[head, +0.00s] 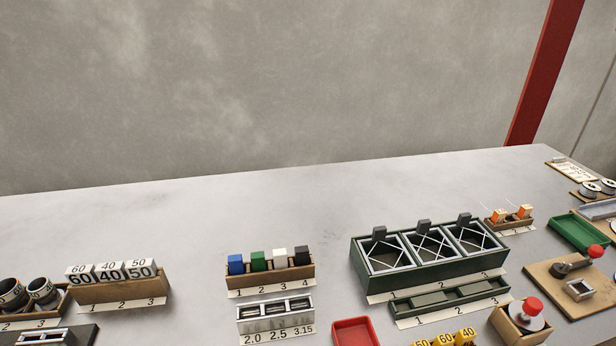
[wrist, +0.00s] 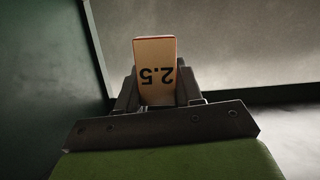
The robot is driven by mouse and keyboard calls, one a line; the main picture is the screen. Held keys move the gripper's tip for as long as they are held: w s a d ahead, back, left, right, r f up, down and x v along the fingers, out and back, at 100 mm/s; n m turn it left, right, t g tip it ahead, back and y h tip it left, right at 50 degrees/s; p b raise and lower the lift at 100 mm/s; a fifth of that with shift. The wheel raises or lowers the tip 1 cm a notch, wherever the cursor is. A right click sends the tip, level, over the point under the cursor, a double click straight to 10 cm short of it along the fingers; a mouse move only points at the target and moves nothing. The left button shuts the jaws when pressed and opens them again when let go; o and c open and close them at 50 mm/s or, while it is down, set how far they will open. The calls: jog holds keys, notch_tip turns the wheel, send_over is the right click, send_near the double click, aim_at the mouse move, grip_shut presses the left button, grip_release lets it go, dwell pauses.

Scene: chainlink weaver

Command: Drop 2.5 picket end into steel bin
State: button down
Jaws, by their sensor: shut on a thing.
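My gripper (wrist: 157,88) shows only in the wrist view. It is shut on a tan block (wrist: 155,52) marked 2.5, which reads upside down there and stands up between the two dark fingers. In the head view a small steel tray (head: 275,319) with three compartments sits at the front middle of the table, with the labels 2.0, 2.5 and 3.15 on its front. I cannot tell whether this is the steel bin. The gripper and the held block are not in the head view.
In the wrist view a dark green wall (wrist: 45,75) is close on the left, and a grey surface lies at right. On the table (head: 200,205) stand a green three-bay box (head: 440,273), a red tray (head: 357,332) and a wooden block rack (head: 270,280). The table's back strip is clear.

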notch_tip(320, 180, down, 6)
jog(key=b, duration=0.5)
jog(key=shift+b, duration=0.4)
jog(key=c, duration=0.7)
grip_release()
jog(key=shift+s+r, duration=0.1)
jog(key=shift+r, duration=0.05)
jog(key=shift+o, duration=0.2)
